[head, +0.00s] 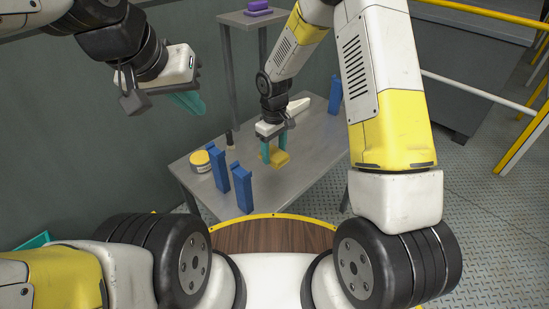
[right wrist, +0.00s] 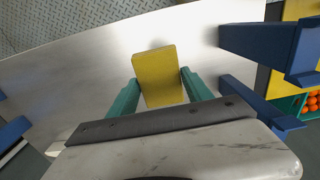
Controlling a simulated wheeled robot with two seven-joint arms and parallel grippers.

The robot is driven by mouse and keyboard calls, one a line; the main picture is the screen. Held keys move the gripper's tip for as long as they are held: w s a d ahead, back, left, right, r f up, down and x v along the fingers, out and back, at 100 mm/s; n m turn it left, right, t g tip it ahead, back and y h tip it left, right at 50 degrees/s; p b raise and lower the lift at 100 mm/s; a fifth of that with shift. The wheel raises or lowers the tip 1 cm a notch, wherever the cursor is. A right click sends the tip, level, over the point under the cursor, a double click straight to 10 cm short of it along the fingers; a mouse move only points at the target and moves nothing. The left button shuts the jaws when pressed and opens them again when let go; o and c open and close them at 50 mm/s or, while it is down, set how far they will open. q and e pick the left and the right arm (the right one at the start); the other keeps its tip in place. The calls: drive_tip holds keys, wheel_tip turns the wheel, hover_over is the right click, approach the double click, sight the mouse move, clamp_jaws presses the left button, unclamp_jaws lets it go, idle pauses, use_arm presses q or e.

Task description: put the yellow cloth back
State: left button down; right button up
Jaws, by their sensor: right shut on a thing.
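The yellow cloth (head: 279,159) is a small folded block low over the grey metal table (head: 300,175); I cannot tell whether it touches the top. My right gripper (head: 275,150) is shut on it from above, with teal fingers at its two sides. In the right wrist view the cloth (right wrist: 158,72) stands out between the two fingers (right wrist: 158,92). My left gripper (head: 187,102) is raised in the air left of the table, away from the cloth. Its teal fingers overlap in the picture, so their opening is unclear.
Two blue uprights (head: 217,168) (head: 241,188) stand at the table's near left, beside a yellow-topped tub (head: 200,161) and a dark-topped bottle (head: 229,140). Another blue upright (head: 335,95) stands at the back right. A purple item (head: 258,8) lies on a tall stand behind. Oranges (right wrist: 312,102) show in the right wrist view.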

sight(273, 179)
drive_tip(key=shift+a, duration=0.2)
drive_tip(key=shift+f, duration=4.8)
drive_tip(key=shift+f, duration=0.3)
drive_tip(key=o, duration=1.3)
